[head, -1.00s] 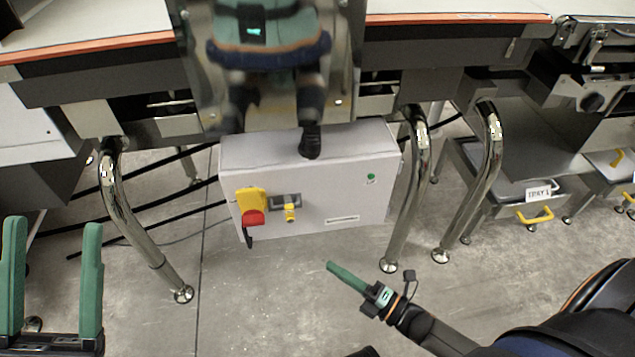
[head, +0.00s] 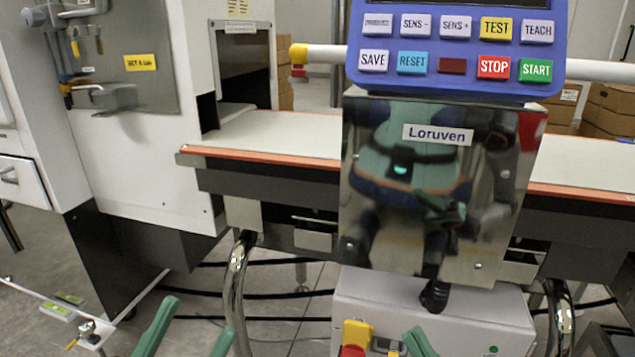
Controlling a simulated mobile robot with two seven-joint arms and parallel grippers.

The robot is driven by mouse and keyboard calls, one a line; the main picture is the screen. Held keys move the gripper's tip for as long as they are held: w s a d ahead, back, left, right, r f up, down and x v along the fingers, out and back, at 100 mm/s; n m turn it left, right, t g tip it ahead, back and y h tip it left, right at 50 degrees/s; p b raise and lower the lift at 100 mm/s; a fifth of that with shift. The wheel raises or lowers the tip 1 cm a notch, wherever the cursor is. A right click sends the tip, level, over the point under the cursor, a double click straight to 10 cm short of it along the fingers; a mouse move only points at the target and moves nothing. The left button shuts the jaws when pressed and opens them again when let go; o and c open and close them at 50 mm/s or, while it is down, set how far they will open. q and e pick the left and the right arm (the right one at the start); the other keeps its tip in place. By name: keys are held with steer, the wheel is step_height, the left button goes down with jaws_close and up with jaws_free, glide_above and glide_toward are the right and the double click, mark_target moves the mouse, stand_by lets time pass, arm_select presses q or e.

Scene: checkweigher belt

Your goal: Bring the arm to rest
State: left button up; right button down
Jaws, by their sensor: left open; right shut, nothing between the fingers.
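My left gripper (head: 198,318) shows at the bottom of the head view, left of centre. Its two green fingers stand apart with nothing between them. My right gripper (head: 418,340) shows at the bottom edge, right of centre, as a green finger shape. It is shut and empty, in front of the grey control box (head: 470,312) in the picture. Most of both arms is below the frame. I cannot tell whether either gripper touches anything.
A blue button panel (head: 455,88) sits above a mirror-like steel plate (head: 375,225) marked Loruven. The pale conveyor belt (head: 270,135) runs behind it. A white cabinet (head: 155,180) stands at left. A shiny metal leg (head: 235,285) rises near my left gripper.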

step_height(320, 180, up, 7)
steer(key=s+m+t+p, duration=0.1)
steer(key=s+m+p, duration=0.1)
steer(key=s+m, duration=0.1)
arm_select(q)
steer(key=w+a+f+n+g+y+p, duration=0.3)
steer(key=w+n+y+p, duration=0.5)
steer(key=p, duration=0.9)
arm_select(e)
steer(key=w+d+f+m+g+h, duration=0.3)
steer(key=w+f+m+g+h, duration=0.1)
steer(key=w+m+h, duration=0.3)
arm_select(q)
steer(key=s+a+f+n+g+y+p, duration=0.2)
steer(key=s+f+g+y+p, duration=0.3)
steer(key=s+f+g+p, duration=0.4)
steer(key=s+p, duration=0.1)
steer(key=p, duration=0.6)
steer(key=shift+s+g, duration=0.2)
steer(key=shift+g, duration=0.1)
arm_select(e)
steer(key=s+d+f+m+g+h, duration=0.2)
steer(key=s+f+g+h, duration=0.3)
steer(key=s+f+g, duration=0.3)
steer(key=shift+s+f+g, duration=0.35)
steer(key=shift+s+g, duration=0.05)
steer(key=shift+s, duration=0.35)
